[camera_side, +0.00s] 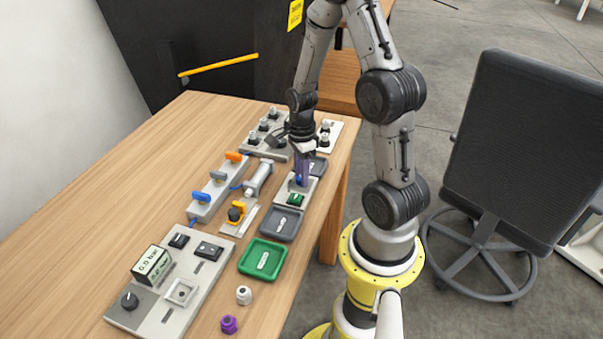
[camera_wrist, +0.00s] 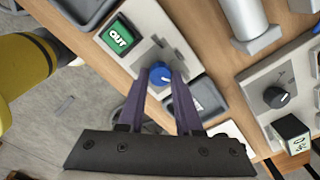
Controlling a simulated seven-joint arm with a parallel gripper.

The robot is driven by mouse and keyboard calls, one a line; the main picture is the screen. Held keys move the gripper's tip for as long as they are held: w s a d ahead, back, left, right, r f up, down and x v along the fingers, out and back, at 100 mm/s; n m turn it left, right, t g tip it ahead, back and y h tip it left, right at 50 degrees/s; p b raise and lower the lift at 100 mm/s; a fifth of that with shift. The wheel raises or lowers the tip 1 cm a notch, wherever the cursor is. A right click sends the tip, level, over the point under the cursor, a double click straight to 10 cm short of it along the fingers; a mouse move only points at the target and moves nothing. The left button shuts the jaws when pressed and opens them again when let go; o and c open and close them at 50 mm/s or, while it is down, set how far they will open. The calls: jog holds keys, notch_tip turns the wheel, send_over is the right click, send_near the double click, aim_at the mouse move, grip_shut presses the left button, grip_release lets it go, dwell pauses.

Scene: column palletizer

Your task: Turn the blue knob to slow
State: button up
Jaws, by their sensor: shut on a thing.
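The blue knob (camera_wrist: 160,73) sits on a pale plate (camera_wrist: 146,18) beside a green block marked OUT (camera_wrist: 118,36). My gripper (camera_wrist: 161,80) has its two purple fingers closed on the sides of the knob. In the side view my gripper (camera_side: 300,180) points down at the same plate, near the table's right edge, and the fingers mostly hide the knob. The knob's pointer and any slow marking cannot be made out.
Grey trays (camera_side: 281,224) and a green tray (camera_side: 264,258) lie nearby. A silver cylinder (camera_side: 259,178) and a valve row with blue and orange levers (camera_side: 217,187) stand left. A grey panel with black knobs (camera_wrist: 276,97) is close. A purple nut (camera_side: 229,324) lies at front.

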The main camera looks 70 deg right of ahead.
grip_shut()
jog(key=shift+n, duration=0.3)
jog(key=n, duration=0.5)
jog(key=shift+w, duration=0.1)
jog(key=n, duration=0.6)
jog(key=shift+n, duration=0.4)
jog(key=n, duration=0.6)
jog(key=shift+w, duration=0.1)
jog(key=n, duration=0.5)
jog(key=shift+r, duration=0.1)
jog(key=shift+n, duration=0.4)
